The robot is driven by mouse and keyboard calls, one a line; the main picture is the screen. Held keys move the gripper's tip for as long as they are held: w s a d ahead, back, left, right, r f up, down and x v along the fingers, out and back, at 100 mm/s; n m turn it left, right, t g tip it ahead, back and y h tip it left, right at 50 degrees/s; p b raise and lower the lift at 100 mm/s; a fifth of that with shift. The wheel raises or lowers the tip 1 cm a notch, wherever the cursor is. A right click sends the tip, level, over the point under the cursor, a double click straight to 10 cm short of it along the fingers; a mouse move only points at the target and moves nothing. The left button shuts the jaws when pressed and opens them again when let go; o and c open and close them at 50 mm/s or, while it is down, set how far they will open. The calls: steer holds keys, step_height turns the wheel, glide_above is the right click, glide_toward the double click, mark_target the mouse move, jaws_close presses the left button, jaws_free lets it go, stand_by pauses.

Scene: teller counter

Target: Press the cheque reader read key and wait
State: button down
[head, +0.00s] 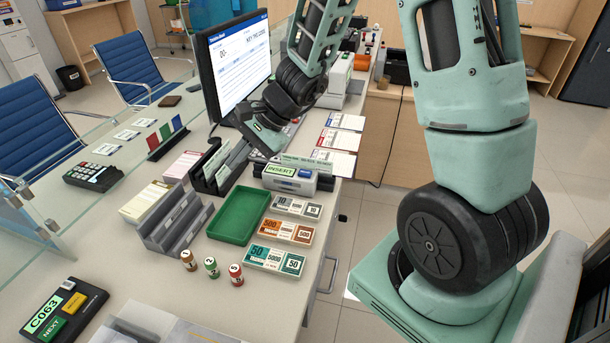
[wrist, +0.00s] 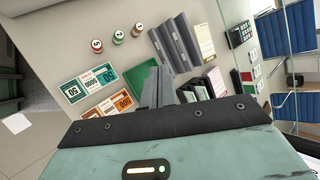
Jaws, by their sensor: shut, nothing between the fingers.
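The cheque reader (head: 290,179) is a grey and dark box near the counter's right edge in the head view. Its lit green display reads INSERT, and a small blue spot that may be its key shows on its right part. A pale green slip stands along its back. My gripper (head: 262,147) is shut and empty, above and slightly left of the reader, apart from it as far as I can tell. Its fingers show together in the wrist view (wrist: 157,87). I cannot make out the reader in the wrist view, where the gripper housing covers the lower part.
A black slip holder (head: 219,168) stands left of the reader, and a green tray (head: 239,216) lies in front. Banknote stacks (head: 276,259), several stamps and a grey sorter (head: 173,222) are nearby. A monitor (head: 236,65) rises behind my gripper.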

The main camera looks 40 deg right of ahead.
steer(key=w+d+f+m+t+h, duration=0.1)
steer(key=w+d+f+m+t, duration=0.15)
steer(key=d, duration=0.35)
steer(key=w+d+f+m+t+h, duration=0.1)
steer(key=w+d+m, duration=0.15)
steer(key=d, duration=0.35)
steer(key=m+t+h+b, duration=0.1)
steer(key=m+h, duration=0.2)
steer(key=m, duration=0.3)
glide_above(309, 173)
step_height(309, 173, down, 4)
steer(key=shift+r, duration=0.1)
steer(key=shift+a, duration=0.1)
step_height(309, 173, down, 7)
steer(key=b, duration=0.5)
steer(key=shift+f, duration=0.2)
steer(key=shift+f+b, duration=0.8)
steer(key=shift+b, duration=0.25)
steer(key=shift+f+b, duration=0.8)
steer(key=shift+b, duration=0.7)
steer(key=shift+r, duration=0.15)
steer(key=shift+r+p, duration=0.35)
steer(key=shift+r, duration=0.4)
